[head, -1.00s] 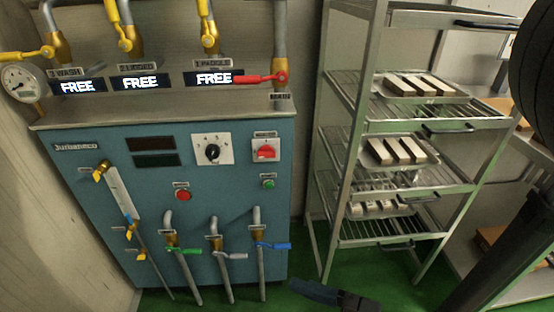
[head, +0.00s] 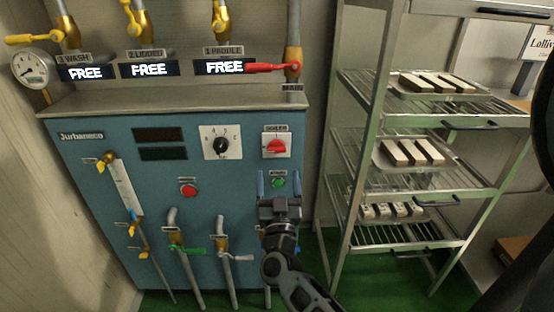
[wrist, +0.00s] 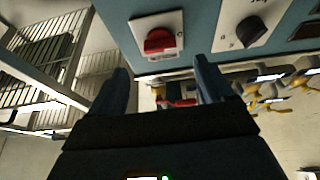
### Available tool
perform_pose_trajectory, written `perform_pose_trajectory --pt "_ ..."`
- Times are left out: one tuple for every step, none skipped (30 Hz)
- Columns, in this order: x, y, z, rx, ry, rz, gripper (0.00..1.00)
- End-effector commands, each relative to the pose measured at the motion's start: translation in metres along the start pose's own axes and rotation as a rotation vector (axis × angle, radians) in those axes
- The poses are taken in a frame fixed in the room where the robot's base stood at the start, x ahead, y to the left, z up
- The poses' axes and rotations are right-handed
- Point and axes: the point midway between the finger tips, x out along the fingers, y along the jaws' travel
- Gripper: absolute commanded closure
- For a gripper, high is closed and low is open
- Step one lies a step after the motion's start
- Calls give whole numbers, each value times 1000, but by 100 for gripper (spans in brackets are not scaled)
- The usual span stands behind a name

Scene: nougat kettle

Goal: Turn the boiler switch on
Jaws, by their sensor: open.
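The boiler switch (head: 277,146) is a red knob on a white plate at the upper right of the blue boiler panel (head: 110,190). In the wrist view the red switch (wrist: 160,41) is just beyond and above the fingertips, between them from left to right. My gripper (head: 279,178) is open and empty, fingers pointing up, in front of the panel just below the switch. It does not appear to touch the switch. The gripper's two fingers (wrist: 163,75) also frame the wrist view.
A black dial (head: 221,143) is left of the switch. A green button (head: 278,183) sits below it, between my fingers, and a red button (head: 188,189) is farther left. A red-handled valve (head: 270,68) is above. A metal rack (head: 350,170) with trays of bars stands at right.

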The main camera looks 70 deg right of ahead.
Motion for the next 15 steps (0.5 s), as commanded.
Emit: perform_pose_trajectory --pt "6 0 0 -1 2 3 19" --pt "9 0 -1 -1 2 4 19" --pt "14 0 -1 0 3 4 19" --pt "19 0 -1 0 3 3 19" --pt "23 0 -1 0 3 3 19" --pt "30 0 -2 1 3 3 19" --pt "35 0 -2 1 4 3 19" --pt "39 0 -1 1 3 3 19" --pt "45 1 -1 1 3 3 19" --pt "50 1 -1 1 3 3 19" --pt "54 1 -1 1 3 3 19" --pt "58 0 -1 0 2 1 19" --pt "62 0 -1 1 2 1 19" --pt "65 0 -1 1 2 1 19" --pt "68 0 -1 1 2 1 19"
